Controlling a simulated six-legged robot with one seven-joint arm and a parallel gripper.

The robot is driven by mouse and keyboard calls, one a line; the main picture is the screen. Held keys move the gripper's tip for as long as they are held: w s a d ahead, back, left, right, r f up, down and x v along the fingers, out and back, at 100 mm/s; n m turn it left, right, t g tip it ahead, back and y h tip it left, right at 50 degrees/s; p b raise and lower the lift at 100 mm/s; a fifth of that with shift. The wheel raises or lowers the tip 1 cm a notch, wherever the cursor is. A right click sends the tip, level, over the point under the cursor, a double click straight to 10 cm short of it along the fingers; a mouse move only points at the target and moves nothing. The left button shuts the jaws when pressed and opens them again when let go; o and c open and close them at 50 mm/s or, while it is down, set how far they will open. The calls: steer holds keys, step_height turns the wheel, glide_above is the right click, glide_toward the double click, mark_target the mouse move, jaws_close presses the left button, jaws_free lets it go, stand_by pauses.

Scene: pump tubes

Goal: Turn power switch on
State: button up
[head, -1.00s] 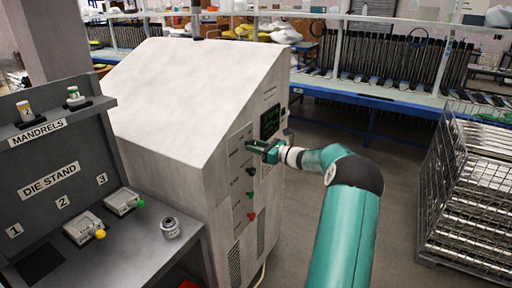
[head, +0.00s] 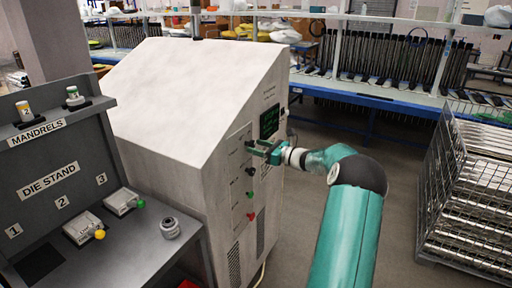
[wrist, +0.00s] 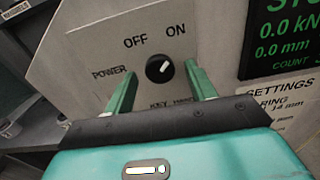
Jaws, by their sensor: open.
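The power switch (wrist: 159,69) is a round black knob on a grey panel, in the wrist view. The word POWER is to its left, with OFF above left and ON above right. Its white mark slants up and right, towards ON. My gripper (wrist: 161,73) is open, with one green finger on each side of the knob and gaps showing between. I cannot tell how far the fingertips are from the panel. In the head view my gripper (head: 264,149) is at the upper part of the machine's front panel and hides the switch.
The large grey machine (head: 190,90) fills the middle. A green-lettered display (wrist: 283,33) is right of the switch. Black, green and red controls (head: 250,193) are below my gripper. The die stand (head: 50,180) is at left; a wire cage of tubes (head: 465,195) is at right.

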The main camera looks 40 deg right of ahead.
steer(key=v, duration=1.2)
steer(key=shift+s, duration=0.2)
steer(key=shift+r, duration=0.1)
steer(key=a+r+n+g, duration=0.2)
steer(key=a+n+g, duration=0.4)
steer(key=a, duration=1.1)
steer(key=a+r+n+g, duration=0.4)
steer(key=a+n, duration=0.5)
steer(key=a, duration=0.7)
steer(key=s+a+n+h, duration=0.3)
steer(key=s+a+n, duration=0.4)
steer(key=s, duration=0.3)
steer(key=s+a+n+g+h, duration=0.1)
steer(key=s+a+n+h, duration=0.2)
steer(key=s+a+n, duration=0.5)
steer(key=s+n, duration=0.2)
steer(key=s, duration=0.1)
steer(key=shift+s, duration=0.25)
